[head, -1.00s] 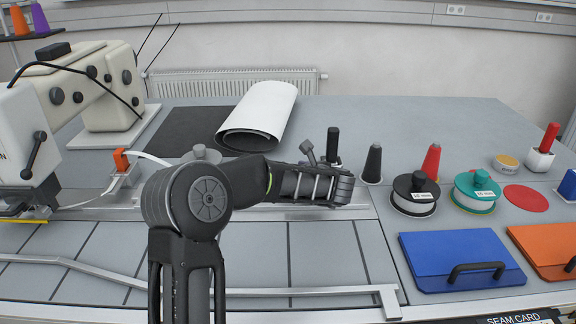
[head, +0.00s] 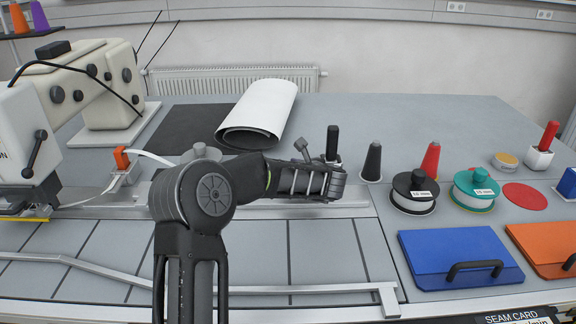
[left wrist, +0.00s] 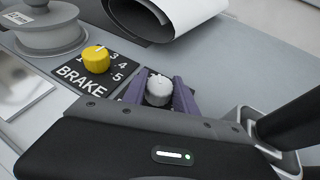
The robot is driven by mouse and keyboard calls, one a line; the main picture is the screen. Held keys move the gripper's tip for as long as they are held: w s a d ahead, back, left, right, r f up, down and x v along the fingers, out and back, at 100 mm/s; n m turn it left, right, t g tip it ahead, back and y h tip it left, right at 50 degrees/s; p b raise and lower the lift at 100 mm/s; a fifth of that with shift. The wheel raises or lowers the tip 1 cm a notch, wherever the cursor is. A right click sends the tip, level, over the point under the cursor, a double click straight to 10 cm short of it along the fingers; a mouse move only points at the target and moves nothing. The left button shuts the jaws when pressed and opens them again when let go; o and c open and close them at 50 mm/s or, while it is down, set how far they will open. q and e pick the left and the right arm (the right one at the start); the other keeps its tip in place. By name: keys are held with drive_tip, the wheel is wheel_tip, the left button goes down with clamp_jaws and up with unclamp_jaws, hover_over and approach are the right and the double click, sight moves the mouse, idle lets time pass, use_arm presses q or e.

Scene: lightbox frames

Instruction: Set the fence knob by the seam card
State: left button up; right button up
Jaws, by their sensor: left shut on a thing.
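In the left wrist view my left gripper (left wrist: 160,94) has purple fingers on either side of a pale grey knob (left wrist: 158,88), shut on it. The knob stands on a dark plate; its label is hidden by the gripper and its exact setting is not readable. In the head view my left arm covers the knob and the fingertips. The seam card (head: 512,319) shows at the bottom right edge of the head view, cut off, with only its title and part of a line visible. My right gripper is not in view.
A yellow knob (left wrist: 96,58) on a plate marked BRAKE is just left of the held knob. A white roll (head: 262,110) lies behind.

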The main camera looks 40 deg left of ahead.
use_arm(q)
clamp_jaws()
drive_tip(key=m+t+h+b, duration=0.1)
drive_tip(key=b, duration=0.1)
drive_tip(key=m+t+h+b, duration=0.1)
drive_tip(key=b, duration=0.2)
drive_tip(key=shift+f+m+t, duration=0.2)
drive_tip(key=shift+m+t, duration=0.2)
drive_tip(key=shift+r+m+t+h+b, duration=0.15)
drive_tip(key=shift+m+t+h+b, duration=0.85)
drive_tip(key=shift+m+h+b, duration=0.5)
drive_tip(key=o, duration=0.8)
unclamp_jaws()
drive_tip(key=shift+r, duration=0.1)
drive_tip(key=shift+v, duration=3.85)
